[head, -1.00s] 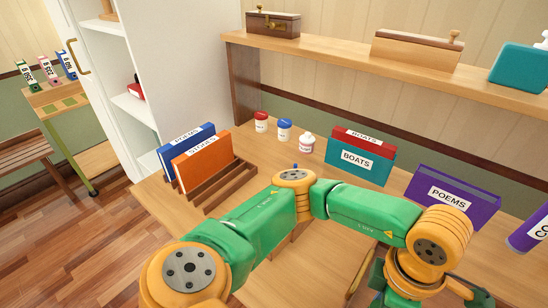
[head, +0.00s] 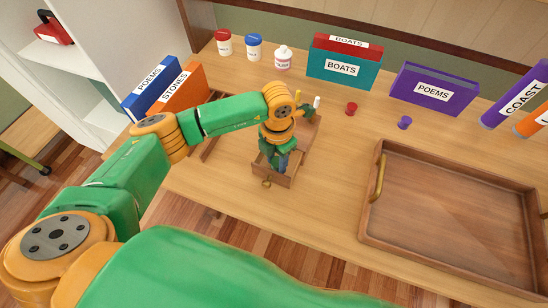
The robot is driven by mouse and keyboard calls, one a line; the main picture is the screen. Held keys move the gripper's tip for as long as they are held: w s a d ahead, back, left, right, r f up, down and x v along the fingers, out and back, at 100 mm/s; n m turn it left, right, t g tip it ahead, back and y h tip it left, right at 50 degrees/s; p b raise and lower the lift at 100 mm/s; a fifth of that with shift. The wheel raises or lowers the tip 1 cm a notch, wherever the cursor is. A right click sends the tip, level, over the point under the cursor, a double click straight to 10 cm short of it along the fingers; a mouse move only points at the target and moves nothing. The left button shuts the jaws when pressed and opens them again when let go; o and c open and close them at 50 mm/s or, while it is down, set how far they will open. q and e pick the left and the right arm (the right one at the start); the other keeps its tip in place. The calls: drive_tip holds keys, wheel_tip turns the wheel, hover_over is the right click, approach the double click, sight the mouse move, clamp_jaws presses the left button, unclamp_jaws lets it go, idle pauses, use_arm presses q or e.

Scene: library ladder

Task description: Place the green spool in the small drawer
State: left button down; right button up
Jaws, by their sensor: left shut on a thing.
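My left gripper (head: 276,160) points down into the small wooden drawer (head: 288,181), which stands open on the table near its front edge. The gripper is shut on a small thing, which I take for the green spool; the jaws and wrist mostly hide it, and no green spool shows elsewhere. I cannot tell whether it touches the drawer floor. The drawer's brass knob (head: 266,183) faces the front edge. My right gripper is not in view.
A red spool (head: 351,109) and a purple spool (head: 404,122) stand right of the drawer. A large wooden tray (head: 450,205) lies at the right. Books, including BOATS (head: 343,68) and POEMS (head: 432,91), and small bottles (head: 283,58) line the back. Clear table lies between drawer and tray.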

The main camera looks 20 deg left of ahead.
use_arm(q)
drive_tip(key=shift+a+f, duration=0.1)
drive_tip(key=shift+f, duration=0.6)
drive_tip(key=shift+f, duration=0.2)
drive_tip(key=c, duration=0.8)
unclamp_jaws()
drive_tip(key=shift+r, duration=0.1)
drive_tip(key=shift+o, duration=0.2)
